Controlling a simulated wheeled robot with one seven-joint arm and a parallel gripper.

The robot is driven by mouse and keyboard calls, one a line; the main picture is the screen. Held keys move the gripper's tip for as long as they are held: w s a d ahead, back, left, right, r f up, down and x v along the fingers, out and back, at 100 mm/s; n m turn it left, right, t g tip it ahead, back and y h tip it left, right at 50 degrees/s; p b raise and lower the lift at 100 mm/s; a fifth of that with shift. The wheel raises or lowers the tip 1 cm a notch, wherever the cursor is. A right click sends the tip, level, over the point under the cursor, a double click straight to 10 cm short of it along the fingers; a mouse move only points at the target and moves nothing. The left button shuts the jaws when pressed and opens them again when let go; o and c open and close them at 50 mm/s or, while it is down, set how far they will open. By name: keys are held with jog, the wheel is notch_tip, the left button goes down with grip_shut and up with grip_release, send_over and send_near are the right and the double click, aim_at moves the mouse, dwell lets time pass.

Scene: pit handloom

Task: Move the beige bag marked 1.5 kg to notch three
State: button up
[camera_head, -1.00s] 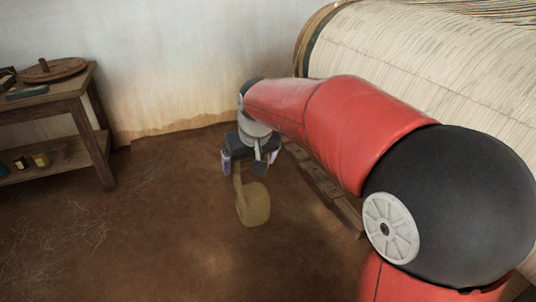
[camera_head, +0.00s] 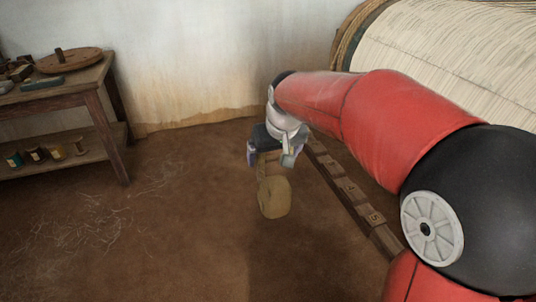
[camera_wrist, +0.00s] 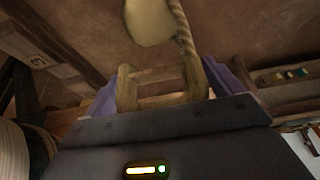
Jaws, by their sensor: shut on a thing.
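My gripper (camera_head: 272,158) is shut on the loop or hanger of a beige bag (camera_head: 275,198). The bag hangs below the fingers, clear of the notched rail. In the wrist view the bag (camera_wrist: 150,22) shows at the top, with a twisted rope beside it and a wooden frame between the fingers (camera_wrist: 165,90). No weight mark on the bag can be read. The notched wooden rail (camera_head: 350,190) runs along the floor to the right of the bag, with numbers 4 and 5 showing.
A wooden table (camera_head: 80,92) with a round wooden disc (camera_head: 68,61) and several spools on its lower shelf stands at the left. The large cream warp roll (camera_head: 460,60) is at the upper right. The earth floor (camera_head: 180,230) in front is open, with loose fibres.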

aim_at(322, 156)
jog(key=shift+w+d+f+b, duration=0.1)
jog(key=shift+w+d, duration=0.6)
jog(key=shift+d, duration=1.45)
jog(key=shift+w+d+f+b, duration=0.15)
jog(key=shift+w+d, duration=0.55)
jog(key=shift+d, duration=1.4)
jog(key=shift+w+d+b, duration=0.1)
jog(key=shift+w+d, duration=0.6)
jog(key=shift+d, duration=1.45)
jog(key=shift+f+b, duration=0.95)
jog(key=shift+f, duration=0.2)
jog(key=shift+f, duration=0.3)
